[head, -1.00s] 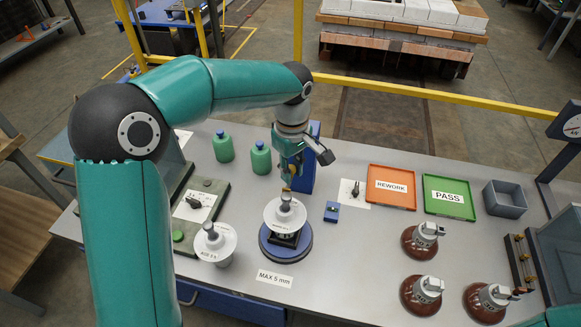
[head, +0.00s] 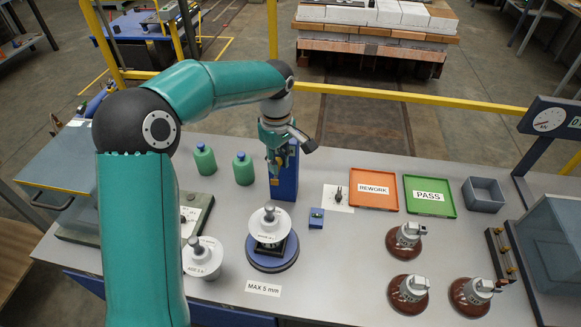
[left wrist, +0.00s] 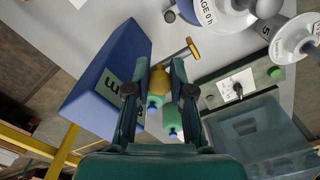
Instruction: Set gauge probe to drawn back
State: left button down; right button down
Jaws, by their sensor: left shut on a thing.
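The blue gauge housing (head: 287,178) stands upright behind the round blue turntable (head: 272,258). In the left wrist view the housing (left wrist: 108,68) has part of its lettering showing, and a thin probe with an orange end (left wrist: 187,49) reaches out beside it. My left gripper (head: 274,171) is at the housing's left side. In the left wrist view its fingers are shut on a brass-coloured knob (left wrist: 159,83). A white-disc insulator (head: 268,224) stands on the turntable, apart from the gripper. The head view does not show the probe clearly. My right gripper is out of view.
Another white insulator (head: 203,258) stands left of the turntable. Two green bottles (head: 243,168) are left of the housing. A small blue block (head: 316,218), orange REWORK tray (head: 373,188), green PASS tray (head: 429,196) and brown insulators (head: 407,240) occupy the right side.

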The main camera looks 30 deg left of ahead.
aim_at(278, 159)
pick_arm(q)
jog(key=shift+w+a+r, duration=0.1)
jog(key=shift+w+a, duration=0.1)
jog(key=shift+w, duration=0.05)
jog(key=c, duration=1.3)
grip_release()
jog(key=shift+o, duration=0.2)
notch_tip(278, 159, up, 12)
